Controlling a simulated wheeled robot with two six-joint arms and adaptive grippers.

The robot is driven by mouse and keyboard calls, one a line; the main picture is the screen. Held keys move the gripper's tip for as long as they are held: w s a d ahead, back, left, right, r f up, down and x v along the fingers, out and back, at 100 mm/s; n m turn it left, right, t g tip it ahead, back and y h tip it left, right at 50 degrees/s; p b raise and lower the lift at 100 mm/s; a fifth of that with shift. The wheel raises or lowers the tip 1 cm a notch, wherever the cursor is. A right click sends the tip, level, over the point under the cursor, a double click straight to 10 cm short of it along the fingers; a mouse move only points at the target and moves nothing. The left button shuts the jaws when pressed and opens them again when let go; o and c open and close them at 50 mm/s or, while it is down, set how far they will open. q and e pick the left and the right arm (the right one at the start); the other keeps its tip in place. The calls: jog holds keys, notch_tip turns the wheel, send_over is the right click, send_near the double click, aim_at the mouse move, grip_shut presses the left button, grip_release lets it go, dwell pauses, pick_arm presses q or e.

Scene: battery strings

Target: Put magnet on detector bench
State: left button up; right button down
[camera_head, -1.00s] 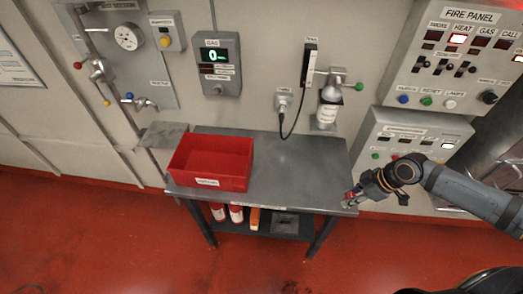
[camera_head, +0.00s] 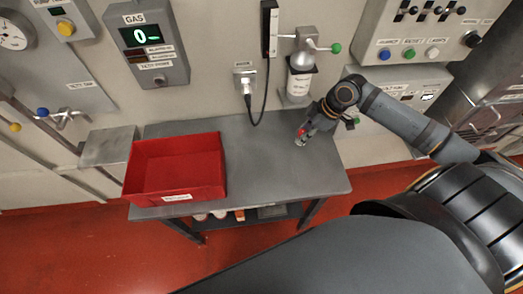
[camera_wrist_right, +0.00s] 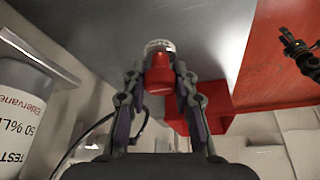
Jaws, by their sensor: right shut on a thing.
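The magnet (camera_wrist_right: 159,72) is a red cylinder with a pale silvery end. My right gripper (camera_head: 303,136) is shut on it, with a finger on each side in the right wrist view (camera_wrist_right: 158,95). The grey metal detector bench (camera_head: 262,165) stands against the wall. The gripper is over its right part, with the magnet's silvery end towards the bench top (camera_wrist_right: 205,35). I cannot tell whether the magnet touches the bench. A dark jointed part at the right edge of the wrist view looks like my left gripper (camera_wrist_right: 298,47); its jaws are unclear.
A red bin (camera_head: 178,170) stands on the bench's left part. A bottle (camera_head: 299,82) in a wall holder is behind my gripper. A black cable (camera_head: 262,100) hangs by the wall socket. The bench's middle is clear.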

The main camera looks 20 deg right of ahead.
jog(key=w+a+f, duration=0.3)
jog(key=a, duration=0.1)
jog(key=w+a+f+p, duration=0.1)
jog(key=w+a+f, duration=0.2)
jog(key=w+f, duration=0.1)
jog(key=shift+a+f, duration=0.1)
jog(key=shift+a, duration=0.3)
jog(key=shift+w+a+f, duration=0.1)
jog(key=shift+w+f, duration=0.1)
jog(key=shift+f, duration=0.1)
jog(key=shift+a+f+p, duration=0.2)
jog(key=shift+f+p, duration=0.05)
jog(key=shift+p, duration=0.05)
notch_tip(320, 180, down, 2)
jog(key=shift+f+p, duration=0.2)
jog(key=shift+p, duration=0.6)
pick_arm(q)
jog(key=w+r, duration=0.2)
jog(key=w, duration=0.1)
jog(key=shift+w+r, duration=0.2)
jog(key=shift+r, duration=0.2)
pick_arm(e)
jog(key=shift+f, duration=0.45)
jog(key=c, duration=1)
grip_release()
